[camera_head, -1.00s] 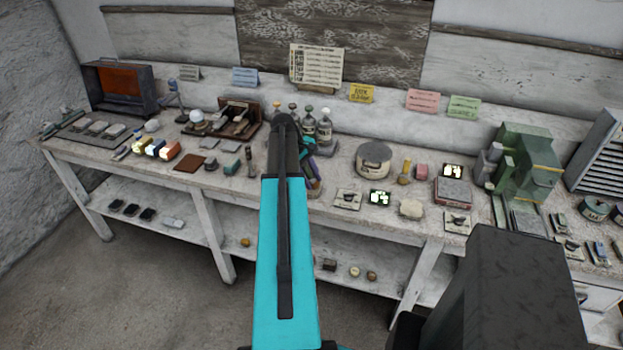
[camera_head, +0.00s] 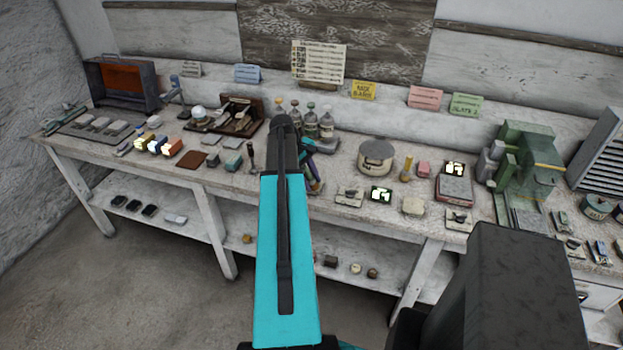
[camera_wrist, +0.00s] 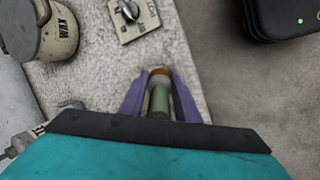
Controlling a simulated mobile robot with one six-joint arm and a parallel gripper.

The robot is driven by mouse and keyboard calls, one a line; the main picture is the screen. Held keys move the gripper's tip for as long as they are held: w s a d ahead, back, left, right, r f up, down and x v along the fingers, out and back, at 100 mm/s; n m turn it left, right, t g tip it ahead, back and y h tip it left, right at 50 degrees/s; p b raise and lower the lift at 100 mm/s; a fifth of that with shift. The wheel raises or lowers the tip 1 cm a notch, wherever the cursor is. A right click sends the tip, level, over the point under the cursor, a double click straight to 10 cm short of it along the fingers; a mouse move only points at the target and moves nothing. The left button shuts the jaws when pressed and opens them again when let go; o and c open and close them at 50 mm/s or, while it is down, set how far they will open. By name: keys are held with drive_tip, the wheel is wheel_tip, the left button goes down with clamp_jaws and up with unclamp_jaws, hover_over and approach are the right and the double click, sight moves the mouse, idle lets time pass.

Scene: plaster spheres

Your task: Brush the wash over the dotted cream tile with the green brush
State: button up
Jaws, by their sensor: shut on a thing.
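My gripper (camera_wrist: 160,105) has purple fingers and is shut on the green brush (camera_wrist: 159,100). The brush shows a green handle, a pale band and an orange-brown end pointing away from the wrist, over the bench top. In the head view my arm hides most of the gripper (camera_head: 310,168); a purple finger shows to the right of the arm's dark end.
A round tin (camera_head: 376,158), marked WAX in the wrist view (camera_wrist: 45,30), stands right of my gripper. A switch plate (camera_wrist: 132,18) lies beyond the brush. Several bottles (camera_head: 325,127) stand behind the gripper. A green machine (camera_head: 525,165) is at the right.

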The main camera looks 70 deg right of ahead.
drive_tip(key=shift+a, duration=0.55)
drive_tip(key=shift+d, duration=0.1)
drive_tip(key=shift+d, duration=0.9)
drive_tip(key=shift+d, duration=0.15)
drive_tip(key=shift+w+d+p, duration=0.1)
drive_tip(key=shift+d+p, duration=0.2)
drive_tip(key=shift+d, duration=0.5)
drive_tip(key=shift+a, duration=0.1)
